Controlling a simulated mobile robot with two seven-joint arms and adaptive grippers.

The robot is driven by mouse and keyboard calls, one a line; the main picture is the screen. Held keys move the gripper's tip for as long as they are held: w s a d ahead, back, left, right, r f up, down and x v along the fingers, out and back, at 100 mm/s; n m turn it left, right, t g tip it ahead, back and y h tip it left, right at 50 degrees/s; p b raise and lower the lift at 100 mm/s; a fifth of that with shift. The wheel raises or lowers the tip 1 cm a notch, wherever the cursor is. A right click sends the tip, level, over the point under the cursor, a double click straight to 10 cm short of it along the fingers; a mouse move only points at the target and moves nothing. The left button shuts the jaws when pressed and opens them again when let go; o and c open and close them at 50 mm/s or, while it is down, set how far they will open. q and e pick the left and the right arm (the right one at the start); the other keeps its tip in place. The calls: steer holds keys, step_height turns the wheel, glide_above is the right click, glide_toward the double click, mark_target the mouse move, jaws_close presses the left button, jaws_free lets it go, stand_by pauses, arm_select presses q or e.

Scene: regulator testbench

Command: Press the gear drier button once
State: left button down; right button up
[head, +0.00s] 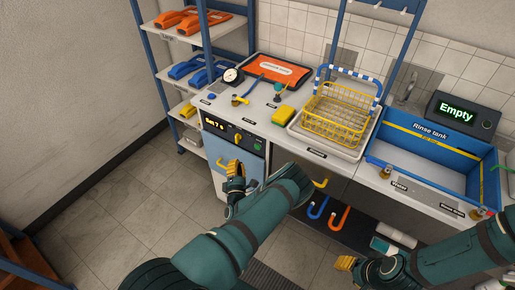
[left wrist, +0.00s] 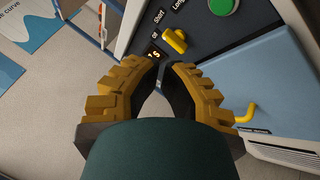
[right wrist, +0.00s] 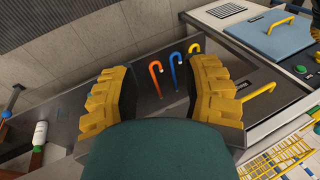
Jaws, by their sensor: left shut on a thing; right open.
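The gear drier has a dark control panel with a lit display (head: 213,123), a yellow knob (head: 237,137) and a green button (head: 258,146), above a pale blue door (head: 252,168). In the left wrist view the green button (left wrist: 222,6) is at the top edge and the knob (left wrist: 176,40) is below it. My left gripper (head: 235,172) is in front of the drier, below the panel, with its fingers drawn together. No held thing shows between them, and the tips look apart from the button. My right gripper (right wrist: 163,85) is open and empty; it also shows low in the head view (head: 346,263).
Above the drier, the worktop carries a yellow block (head: 284,116), a gauge (head: 232,75) and a yellow wire basket (head: 335,113). A blue rinse tank (head: 430,143) is at right. Blue and orange hooks (head: 339,218) are beneath the worktop. Shelves (head: 205,38) stand left; floor before them is clear.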

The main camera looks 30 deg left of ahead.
mark_target(257, 147)
arm_select(q)
steer(key=w+b, duration=0.4)
steer(key=w, duration=0.4)
steer(key=shift+w+d, duration=0.35)
arm_select(e)
steer(key=shift+s+a+f, duration=0.1)
steer(key=shift+s+f, duration=0.15)
steer(key=shift+f, duration=0.5)
steer(key=shift+s+f, duration=0.25)
steer(key=shift+f, duration=0.45)
steer(key=shift+s+a+f, duration=0.1)
steer(key=shift+s+f, duration=0.15)
steer(key=shift+f, duration=0.5)
arm_select(q)
steer(key=c, duration=1.7)
jaws_free()
steer(key=shift+w+b, duration=0.1)
steer(key=shift+b, duration=0.25)
jaws_close()
arm_select(e)
steer(key=shift+f, duration=0.1)
arm_select(q)
steer(key=shift+w, duration=0.35)
arm_select(e)
steer(key=shift+f, duration=0.25)
